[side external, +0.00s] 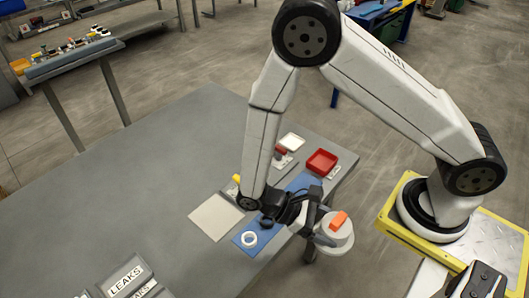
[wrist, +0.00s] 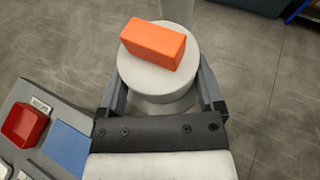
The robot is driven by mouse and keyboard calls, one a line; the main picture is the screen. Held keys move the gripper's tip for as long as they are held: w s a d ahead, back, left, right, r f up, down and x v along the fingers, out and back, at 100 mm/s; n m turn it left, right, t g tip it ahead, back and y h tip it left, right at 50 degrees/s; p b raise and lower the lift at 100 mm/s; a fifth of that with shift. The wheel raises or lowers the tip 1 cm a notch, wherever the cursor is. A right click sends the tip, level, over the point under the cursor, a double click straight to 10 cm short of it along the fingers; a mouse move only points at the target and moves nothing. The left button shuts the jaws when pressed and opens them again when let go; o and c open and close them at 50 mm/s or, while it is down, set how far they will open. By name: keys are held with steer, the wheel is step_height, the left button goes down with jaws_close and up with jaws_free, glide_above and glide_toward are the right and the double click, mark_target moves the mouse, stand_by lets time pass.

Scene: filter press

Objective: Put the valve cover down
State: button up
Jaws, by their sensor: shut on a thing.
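The valve cover (side external: 336,232) is a pale round piece with an orange block (side external: 339,221) on its top. My gripper (side external: 316,226) is shut on it and holds it level, beyond the table's right edge near my base. In the wrist view the cover (wrist: 180,83) sits between the two fingers of my gripper (wrist: 163,92), with the orange block (wrist: 154,44) facing the camera. The cover's underside is hidden.

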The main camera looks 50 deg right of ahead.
steer(key=n+t+h, duration=0.1)
steer(key=w+d+n+h, duration=0.1)
steer(key=shift+d+n+t+h, duration=0.1)
steer(key=shift+n+t+h, duration=0.3)
steer(key=w+a+r+n+t+h, duration=0.1)
steer(key=w+a+n+t, duration=0.2)
steer(key=w+n+t, duration=0.5)
steer(key=w+a+r+n+t+h, duration=0.25)
steer(key=w+n+t, duration=0.25)
steer(key=n+t, duration=0.35)
steer(key=shift+m+t+y, duration=0.25)
steer(key=shift+m+y, duration=0.1)
steer(key=w+a+f, duration=0.1)
steer(key=w+f, duration=0.2)
steer(key=w, duration=0.1)
steer(key=w+a+f, duration=0.2)
steer(key=w+f, duration=0.1)
steer(key=w, duration=0.1)
steer(key=w+a+f, duration=0.1)
steer(key=w+f, duration=0.2)
steer(key=w, duration=0.1)
steer(key=shift+a+f, duration=0.25)
steer(key=shift+a, duration=0.15)
steer(key=shift+w+a+f, duration=0.2)
steer(key=shift+w+f, duration=0.25)
steer(key=shift+w+f, duration=0.15)
steer(key=shift+f, duration=0.1)
steer(key=shift+a+f, duration=0.1)
steer(key=shift+f, duration=1.45)
